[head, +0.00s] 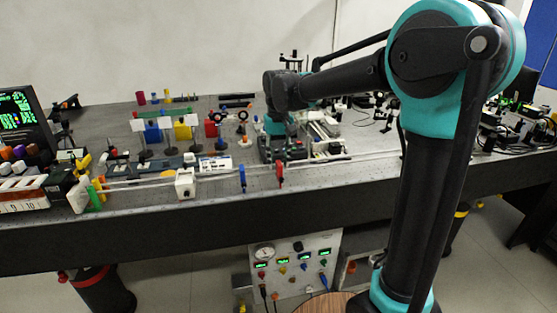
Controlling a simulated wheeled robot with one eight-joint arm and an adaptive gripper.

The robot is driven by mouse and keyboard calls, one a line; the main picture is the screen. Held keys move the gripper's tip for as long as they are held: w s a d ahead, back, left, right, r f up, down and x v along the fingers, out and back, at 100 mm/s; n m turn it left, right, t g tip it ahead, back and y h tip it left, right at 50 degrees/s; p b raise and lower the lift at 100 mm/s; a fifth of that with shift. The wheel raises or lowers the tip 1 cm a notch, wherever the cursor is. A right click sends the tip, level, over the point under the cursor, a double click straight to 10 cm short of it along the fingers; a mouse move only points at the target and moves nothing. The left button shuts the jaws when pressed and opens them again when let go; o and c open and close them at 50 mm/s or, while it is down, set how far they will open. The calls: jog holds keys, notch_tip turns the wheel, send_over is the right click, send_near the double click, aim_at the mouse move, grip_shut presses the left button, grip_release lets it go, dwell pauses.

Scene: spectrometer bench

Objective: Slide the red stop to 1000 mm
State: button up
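The red stop (280,174) stands upright on the front rail (325,159), near the bench's front edge. A blue stop (242,178) stands a little to its left on the same rail. My gripper (277,149) is at the end of my arm, which reaches over the bench and bends down in the middle of the view. It appears above and behind the red stop, apart from it as far as I can tell. Its fingers are small and dark against the equipment, so their opening is unclear. No scale marks on the rail are readable.
A white block (185,183) and a green piece (95,198) sit farther left along the rail. Optical mounts and coloured blocks crowd the bench (150,221) behind it. A monitor (18,118) stands at far left. A control panel (295,268) is below the front edge.

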grip_shut()
jog(key=w+d, duration=0.3)
jog(key=d, duration=0.9)
jog(key=w+d, duration=0.4)
jog(key=d, duration=0.8)
jog(key=w+d, duration=0.3)
jog(key=d, duration=0.9)
jog(key=shift+w+d, duration=0.3)
grip_release()
